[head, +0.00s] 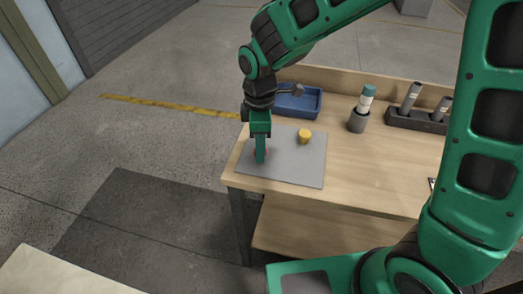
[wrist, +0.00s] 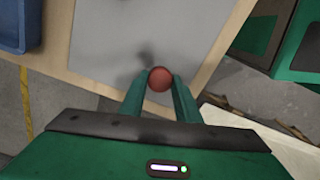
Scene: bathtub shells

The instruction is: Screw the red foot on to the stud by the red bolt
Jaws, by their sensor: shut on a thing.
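My gripper (head: 260,161) points down over the left part of the grey mat (head: 298,172) on the wooden workbench. In the wrist view my gripper (wrist: 161,80) is shut on a round red piece, which I take for the red foot (wrist: 160,79). Its face shows between the two fingertips, near the mat's edge. In the head view the fingers hide most of it, and only a trace of red shows. I cannot tell whether it touches the mat. I cannot make out a stud or a red bolt in either view.
A yellow piece (head: 304,136) stands on the mat, right of my gripper. Behind are a blue tray (head: 298,103), a teal-capped bottle (head: 366,101) in a dark holder, and a dark rack (head: 416,121) with grey cylinders. The bench's front left corner is close to my gripper. The mat's right half is mostly clear.

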